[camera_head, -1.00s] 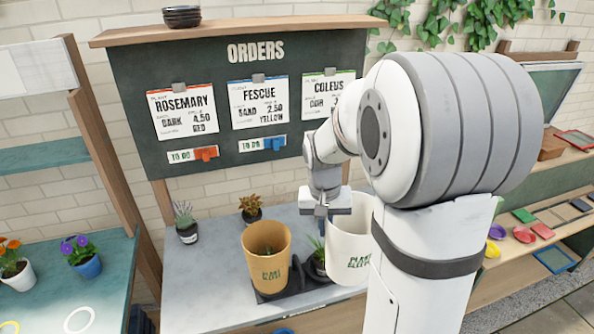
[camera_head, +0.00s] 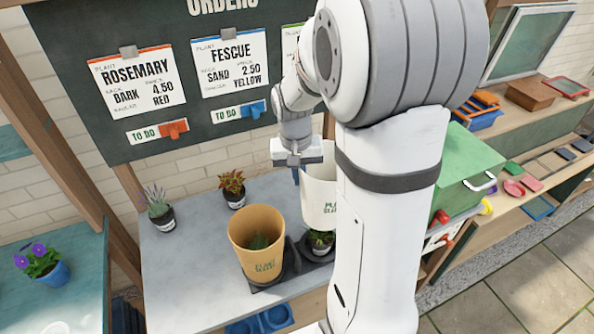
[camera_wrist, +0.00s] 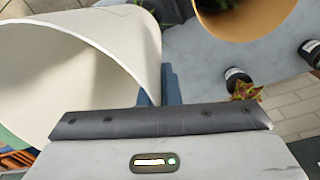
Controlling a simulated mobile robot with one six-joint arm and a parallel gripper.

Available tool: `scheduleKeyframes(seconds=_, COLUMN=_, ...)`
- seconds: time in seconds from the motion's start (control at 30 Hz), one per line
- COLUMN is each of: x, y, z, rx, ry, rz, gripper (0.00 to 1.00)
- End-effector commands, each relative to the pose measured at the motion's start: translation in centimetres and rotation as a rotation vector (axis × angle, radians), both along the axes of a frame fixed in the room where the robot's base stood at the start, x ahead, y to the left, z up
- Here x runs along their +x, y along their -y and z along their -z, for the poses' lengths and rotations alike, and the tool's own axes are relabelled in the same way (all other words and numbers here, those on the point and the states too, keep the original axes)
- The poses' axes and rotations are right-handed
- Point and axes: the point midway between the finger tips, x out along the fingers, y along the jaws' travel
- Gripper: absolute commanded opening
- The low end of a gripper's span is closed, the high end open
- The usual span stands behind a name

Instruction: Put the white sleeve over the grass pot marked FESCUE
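The white sleeve (camera_head: 319,200) hangs upright from my gripper (camera_head: 296,176) in the head view, its right side hidden by my arm. In the wrist view, the white sleeve (camera_wrist: 95,50) fills the left side, its wall between my blue fingertips (camera_wrist: 158,86). A small dark pot with a leafy plant (camera_head: 321,242) shows just under the sleeve's lower edge; its label is unreadable here. A tan sleeve (camera_head: 256,249) stands on the bench to the left, with a grass-like plant inside. I cannot tell which pot is marked FESCUE.
A dark tray (camera_head: 318,258) lies under the pots. A lavender-like plant (camera_head: 158,208) and a reddish plant (camera_head: 232,188) stand at the back left of the grey bench (camera_head: 185,275). The order board (camera_head: 150,40) rises behind. Blue trays (camera_head: 262,318) sit below the front edge.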

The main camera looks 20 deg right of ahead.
Motion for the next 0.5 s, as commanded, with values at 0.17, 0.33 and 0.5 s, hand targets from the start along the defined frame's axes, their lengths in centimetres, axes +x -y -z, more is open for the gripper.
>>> scheduleKeyframes(seconds=0.17, x=0.0, y=0.0, z=2.2, rx=0.0, ry=0.0, rz=-0.001, gripper=0.0)
scheduleKeyframes(seconds=0.33, x=0.0, y=-0.1, z=3.9, rx=0.0, ry=-0.001, rz=-0.002, gripper=0.0)
scheduleKeyframes(seconds=0.5, x=0.0, y=-0.1, z=5.6, rx=0.0, ry=0.0, rz=-0.002, gripper=0.0)
